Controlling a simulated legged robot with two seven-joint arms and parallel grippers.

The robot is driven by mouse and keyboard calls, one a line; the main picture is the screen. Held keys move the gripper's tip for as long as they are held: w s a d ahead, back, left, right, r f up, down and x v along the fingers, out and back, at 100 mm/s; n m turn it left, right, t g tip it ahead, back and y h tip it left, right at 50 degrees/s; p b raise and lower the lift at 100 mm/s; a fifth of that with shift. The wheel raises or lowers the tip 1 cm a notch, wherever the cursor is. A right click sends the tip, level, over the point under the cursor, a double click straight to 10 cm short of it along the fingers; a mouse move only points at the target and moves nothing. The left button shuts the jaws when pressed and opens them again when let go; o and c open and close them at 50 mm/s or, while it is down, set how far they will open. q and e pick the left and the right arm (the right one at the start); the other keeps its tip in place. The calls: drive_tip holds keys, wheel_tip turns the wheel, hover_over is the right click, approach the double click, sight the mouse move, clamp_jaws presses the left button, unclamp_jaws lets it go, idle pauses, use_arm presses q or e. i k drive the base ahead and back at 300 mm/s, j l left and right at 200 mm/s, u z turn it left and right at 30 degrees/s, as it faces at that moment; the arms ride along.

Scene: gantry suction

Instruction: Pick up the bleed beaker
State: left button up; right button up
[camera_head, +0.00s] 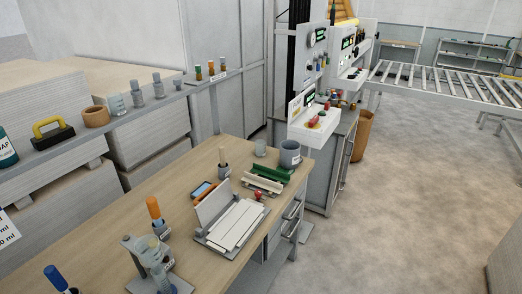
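No label that I can read marks out the bleed beaker. A small pale translucent cup (117,104) stands upright on the long grey rail shelf at left, between a brown pot and grey bottles. A small grey cup (260,148) stands at the far end of the wooden bench (120,217), beside a larger dark grey cup (290,154) with a small label. I cannot tell which of these is the beaker. Neither of my grippers shows in this view.
The bench also holds a white tray (237,222), a green holder (271,172), an orange-handled tool (154,208) and a grey stand (132,248). The shelf holds a brown pot (96,117) and a yellow-handled block (50,132). Floor (400,200) at right is clear.

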sight(260, 148)
drive_tip(key=u, duration=1.15)
drive_tip(key=i+l+u, duration=0.1)
drive_tip(key=l+u, duration=0.65)
drive_tip(key=l, duration=0.25)
drive_tip(key=l+u, duration=0.4)
drive_tip(key=k+l+u, duration=0.15)
drive_tip(key=l+u, duration=0.25)
drive_tip(key=l, duration=0.2)
drive_tip(key=k+l, duration=0.1)
drive_tip(key=l, duration=0.3)
drive_tip(key=k+l+u, duration=0.1)
drive_tip(key=l, duration=0.35)
drive_tip(key=k+l, duration=0.15)
drive_tip(key=l, duration=0.25)
drive_tip(key=k+l, duration=0.1)
drive_tip(key=l, duration=0.3)
drive_tip(key=k+l+u, duration=0.1)
drive_tip(key=l, duration=0.3)
drive_tip(key=k+l, duration=0.2)
drive_tip(key=l, duration=0.2)
drive_tip(key=k+l, duration=0.15)
drive_tip(key=l, duration=0.3)
drive_tip(key=i+l, duration=0.1)
drive_tip(key=i, duration=0.25)
drive_tip(key=j+u, duration=0.05)
